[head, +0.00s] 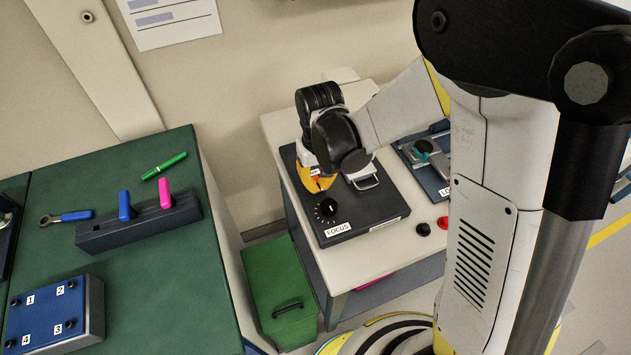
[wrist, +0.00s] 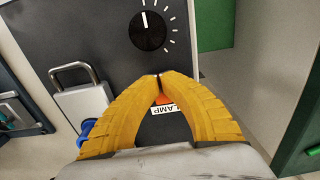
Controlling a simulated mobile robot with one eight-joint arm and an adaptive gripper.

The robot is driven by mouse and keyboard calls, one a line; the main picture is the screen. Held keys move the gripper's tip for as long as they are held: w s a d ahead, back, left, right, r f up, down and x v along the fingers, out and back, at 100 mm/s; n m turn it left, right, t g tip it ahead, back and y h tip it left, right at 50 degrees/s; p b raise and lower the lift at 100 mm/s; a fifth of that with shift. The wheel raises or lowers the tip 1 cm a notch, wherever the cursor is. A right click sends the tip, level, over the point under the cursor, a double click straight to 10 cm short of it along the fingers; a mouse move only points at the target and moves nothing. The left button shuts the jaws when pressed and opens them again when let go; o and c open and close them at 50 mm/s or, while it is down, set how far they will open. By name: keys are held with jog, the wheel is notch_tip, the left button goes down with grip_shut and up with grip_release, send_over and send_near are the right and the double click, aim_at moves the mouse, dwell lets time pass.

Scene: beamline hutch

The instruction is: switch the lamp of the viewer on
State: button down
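The viewer is a dark flat-topped box (head: 375,217) on a pale table, with a black FOCUS knob (head: 327,207) near its front corner. The knob also shows in the wrist view (wrist: 149,31), its white mark pointing up. My gripper (wrist: 158,77) has two yellow ribbed fingers with their tips together and nothing visible between the tips. They are over the viewer, just below the knob in the wrist view. An orange lamp switch (wrist: 163,99) with a LAMP label (wrist: 170,108) shows between the fingers, partly hidden. I cannot tell whether the fingertips touch the viewer or the switch's position.
A metal loop handle (wrist: 76,68) stands on the viewer beside my fingers. Another device (head: 410,151) and black (head: 423,229) and red (head: 443,223) round pieces are to the right. A green box (head: 266,272) stands below, between the pale table and the green workbench (head: 165,290).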

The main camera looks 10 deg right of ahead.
jog(key=shift+r+p, duration=2.5)
jog(key=shift+r, duration=1)
jog(key=shift+s+f, duration=0.1)
jog(key=shift+s, duration=0.05)
